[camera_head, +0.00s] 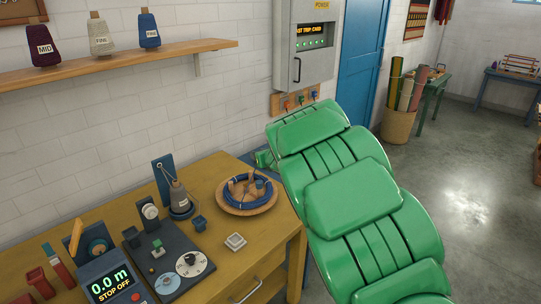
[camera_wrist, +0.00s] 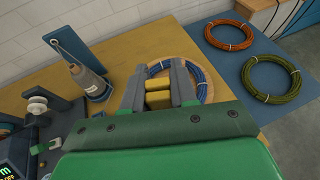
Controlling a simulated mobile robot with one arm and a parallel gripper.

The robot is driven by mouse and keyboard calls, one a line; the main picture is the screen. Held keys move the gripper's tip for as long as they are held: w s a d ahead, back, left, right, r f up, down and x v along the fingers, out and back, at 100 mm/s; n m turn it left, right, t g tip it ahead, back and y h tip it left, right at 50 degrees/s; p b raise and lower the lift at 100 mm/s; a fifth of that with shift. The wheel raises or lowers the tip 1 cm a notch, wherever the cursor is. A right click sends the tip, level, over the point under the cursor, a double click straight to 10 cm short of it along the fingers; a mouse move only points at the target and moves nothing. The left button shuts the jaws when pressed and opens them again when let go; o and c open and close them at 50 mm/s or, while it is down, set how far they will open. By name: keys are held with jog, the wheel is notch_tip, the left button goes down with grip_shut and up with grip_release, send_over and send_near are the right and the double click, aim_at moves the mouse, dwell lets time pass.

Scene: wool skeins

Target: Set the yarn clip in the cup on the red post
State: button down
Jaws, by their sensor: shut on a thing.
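In the wrist view my gripper (camera_wrist: 159,88) is shut, with its dark fingers on either side of a yellow two-part block, seemingly the yarn clip (camera_wrist: 158,99). It is held above the table, in front of the wooden bowl with the blue coil. In the head view my green arm hides the fingers and the clip. At the far left of the head view stand a dark red post-like piece (camera_head: 40,284) and a slanted red piece (camera_head: 58,265). I cannot make out a cup on either. Neither piece shows in the wrist view.
The wooden bowl (camera_head: 248,209) holds a blue coil (camera_wrist: 200,80). A cone of yarn (camera_head: 179,198), a dark panel with dials (camera_head: 170,262) and a meter (camera_head: 108,286) crowd the table. An orange coil (camera_wrist: 230,37) and an olive coil (camera_wrist: 270,79) lie on a blue surface at right.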

jog(key=a+f+n+g+y, duration=0.1)
jog(key=a+f, duration=0.1)
jog(key=a, duration=1.1)
jog(key=a+f+n+y, duration=0.1)
jog(key=a+f, duration=0.1)
jog(key=a, duration=1)
jog(key=s+a+r+n+g+y, duration=0.1)
jog(key=s+a, duration=0.3)
jog(key=a, duration=0.8)
jog(key=s+a+g, duration=0.1)
jog(key=s+a, duration=0.4)
jog(key=a, duration=0.7)
send_over(35, 273)
jog(key=shift+t, duration=0.3)
jog(key=f, duration=0.6)
jog(key=shift+w+f, duration=0.35)
jog(key=shift+w, duration=0.05)
jog(key=shift+s+f, duration=0.3)
jog(key=shift+s, duration=0.05)
jog(key=shift+f, duration=3.15)
